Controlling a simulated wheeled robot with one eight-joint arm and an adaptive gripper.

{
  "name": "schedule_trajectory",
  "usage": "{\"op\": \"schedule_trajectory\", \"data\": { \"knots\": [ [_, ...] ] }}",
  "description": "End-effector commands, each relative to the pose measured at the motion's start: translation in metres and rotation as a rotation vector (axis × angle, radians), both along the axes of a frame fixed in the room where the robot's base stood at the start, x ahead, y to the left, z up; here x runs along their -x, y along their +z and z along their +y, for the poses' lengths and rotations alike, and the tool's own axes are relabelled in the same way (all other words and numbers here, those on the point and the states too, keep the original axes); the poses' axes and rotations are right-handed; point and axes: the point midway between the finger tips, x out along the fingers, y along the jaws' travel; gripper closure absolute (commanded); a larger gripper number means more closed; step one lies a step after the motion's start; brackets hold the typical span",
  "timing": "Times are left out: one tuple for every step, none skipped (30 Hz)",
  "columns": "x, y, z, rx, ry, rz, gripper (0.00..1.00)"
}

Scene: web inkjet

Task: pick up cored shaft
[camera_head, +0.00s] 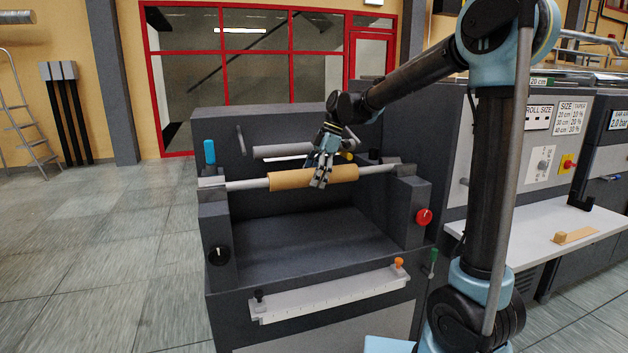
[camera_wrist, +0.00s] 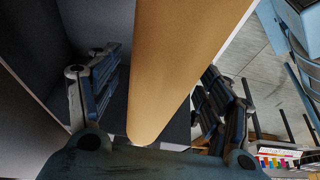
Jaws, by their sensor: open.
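The cored shaft (camera_head: 286,180) is a tan cardboard core on a pale metal shaft, lying level across the two side posts of the dark machine. My gripper (camera_head: 321,178) is at the right half of the core, with its fingers pointing down and covering part of it. In the wrist view the core (camera_wrist: 180,50) passes between the two open fingers of my gripper (camera_wrist: 155,88), one finger on each side. I see no clear contact between fingers and core. The shaft's metal ends are out of the wrist view.
The dark machine (camera_head: 310,230) has a grey roller (camera_head: 285,151) behind the core, a blue lever (camera_head: 209,152) at left and a red knob (camera_head: 424,217) at right. A white shelf (camera_head: 520,225) holds a small tan block (camera_head: 573,236).

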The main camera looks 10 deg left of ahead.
Motion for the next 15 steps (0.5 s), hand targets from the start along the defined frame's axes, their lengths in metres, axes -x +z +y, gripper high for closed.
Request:
{"op": "schedule_trajectory", "data": {
  "knots": [
    [0.0,0.0001,0.0,0.0,0.0,0.0,0.28],
    [0.0,0.0002,-0.0001,0.0,0.0,0.0,0.28],
    [0.0,0.0002,-0.0001,0.0,0.0,0.0,0.34],
    [0.0,0.0003,0.0,0.0,0.0,0.0,0.41],
    [0.0,0.0003,-0.0002,0.0,0.0,0.0,0.48],
    [0.0001,0.0003,-0.0001,0.0,0.0,0.0,0.57],
    [0.0001,0.0003,-0.0001,0.0,0.0,0.0,0.64],
    [0.0001,0.0004,-0.0001,0.0,0.0,0.0,0.71],
    [0.0,0.0004,-0.0002,0.0,0.0,0.0,0.8],
    [0.0,0.0004,-0.0002,0.0,0.0,0.0,0.86],
    [0.0001,0.0004,-0.0001,0.0,0.0,0.0,0.93],
    [0.0001,0.0004,-0.0001,0.0,0.0,0.0,1.0],
    [0.0004,0.0009,-0.0002,-0.001,0.0,0.001,1.0],
    [0.0004,0.0009,-0.0002,-0.001,0.0,0.001,1.0],
    [0.0004,0.0009,-0.0002,-0.001,0.0,0.001,1.0]
  ]
}}
